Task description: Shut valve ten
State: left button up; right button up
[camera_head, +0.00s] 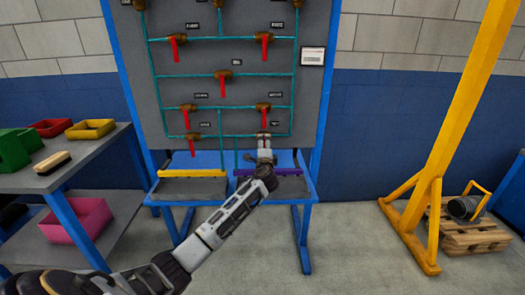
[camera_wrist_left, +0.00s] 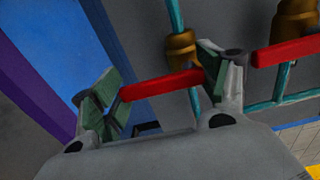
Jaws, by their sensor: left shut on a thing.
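My left gripper (camera_head: 264,141) is at the lowest right valve of the grey panel (camera_head: 205,60). In the left wrist view its two green-padded fingers (camera_wrist_left: 160,72) stand on either side of a red valve handle (camera_wrist_left: 160,86), and the gripper is shut on it. A brass valve body (camera_wrist_left: 182,47) shows just beyond the handle. In the head view the gripper covers this handle. Several other valves with red handles hang down on the panel, such as the lowest left one (camera_head: 194,146) and the one just above my gripper (camera_head: 263,116). The labels are too small to read. My right gripper is not in view.
A blue bench with a yellow bar (camera_head: 192,173) and a purple bar (camera_head: 283,172) stands below the panel. At left is a shelf with coloured bins (camera_head: 90,129) and a brush (camera_head: 52,162). A yellow frame (camera_head: 455,125) and a pallet (camera_head: 470,240) stand at right.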

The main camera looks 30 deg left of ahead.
pick_arm(q)
jog(key=shift+f, duration=0.1)
jog(key=shift+n, duration=0.3)
jog(key=o, duration=1.5)
jog(key=shift+c, duration=0.2)
jog(key=shift+s+d, duration=0.1)
jog(key=v, duration=1.2)
